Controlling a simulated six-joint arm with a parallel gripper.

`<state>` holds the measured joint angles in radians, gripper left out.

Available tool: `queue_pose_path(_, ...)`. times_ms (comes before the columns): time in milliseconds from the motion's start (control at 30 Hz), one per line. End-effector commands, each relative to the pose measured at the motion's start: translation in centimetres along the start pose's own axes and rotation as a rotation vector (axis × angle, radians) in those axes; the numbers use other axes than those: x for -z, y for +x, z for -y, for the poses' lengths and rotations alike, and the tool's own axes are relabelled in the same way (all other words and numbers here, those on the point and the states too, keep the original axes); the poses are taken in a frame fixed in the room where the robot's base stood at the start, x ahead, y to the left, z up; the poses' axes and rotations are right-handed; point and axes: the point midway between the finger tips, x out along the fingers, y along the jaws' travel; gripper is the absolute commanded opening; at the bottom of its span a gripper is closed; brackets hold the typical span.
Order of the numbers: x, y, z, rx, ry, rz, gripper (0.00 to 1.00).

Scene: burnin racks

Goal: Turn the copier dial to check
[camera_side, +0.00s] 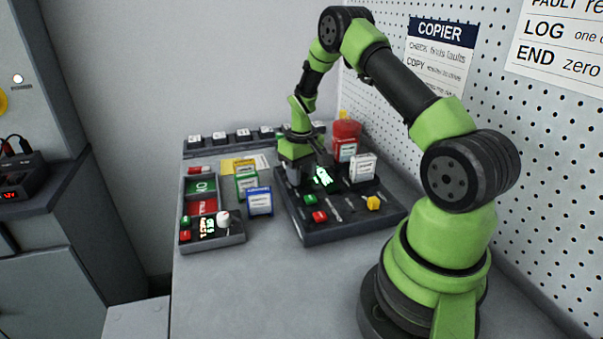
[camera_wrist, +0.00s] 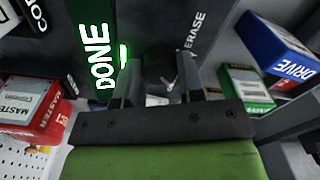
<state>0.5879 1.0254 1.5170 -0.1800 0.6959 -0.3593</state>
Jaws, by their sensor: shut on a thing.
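The copier (camera_side: 335,232) is a dark box on the bench, with a lit green screen (camera_side: 323,177), which reads DONE in the wrist view (camera_wrist: 104,57). My gripper (camera_side: 295,170) points down at the copier's far left part. In the wrist view its two fingers (camera_wrist: 160,88) are closed on the dark dial (camera_wrist: 161,66), beside the word ERASE (camera_wrist: 195,30). A small pale mark shows on the dial; I cannot tell which setting it points at. In the side view my gripper hides the dial.
A green button (camera_side: 309,199), a red button (camera_side: 319,216) and a yellow knob (camera_side: 373,203) sit on the copier. White (camera_side: 362,168) and red (camera_side: 345,151) cartridges stand in it. Blue (camera_side: 260,202) and green (camera_side: 246,184) cartridges stand left, near a tray (camera_side: 215,239). The front bench is clear.

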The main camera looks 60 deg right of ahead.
Motion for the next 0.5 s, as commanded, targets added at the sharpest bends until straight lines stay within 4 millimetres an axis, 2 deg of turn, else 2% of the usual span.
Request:
queue_pose_path(100,0.05,-0.07,0.02,0.001,0.004,-0.002,0.12)
queue_pose_path(133,0.05,-0.07,0.02,0.001,0.004,-0.002,0.4)
queue_pose_path(200,0.04,-0.07,0.01,0.001,0.003,-0.002,0.56)
queue_pose_path(233,0.04,-0.06,0.01,0.001,0.003,-0.001,0.6)
queue_pose_path(500,0.03,-0.11,0.0,0.0,0.001,-0.001,0.6)
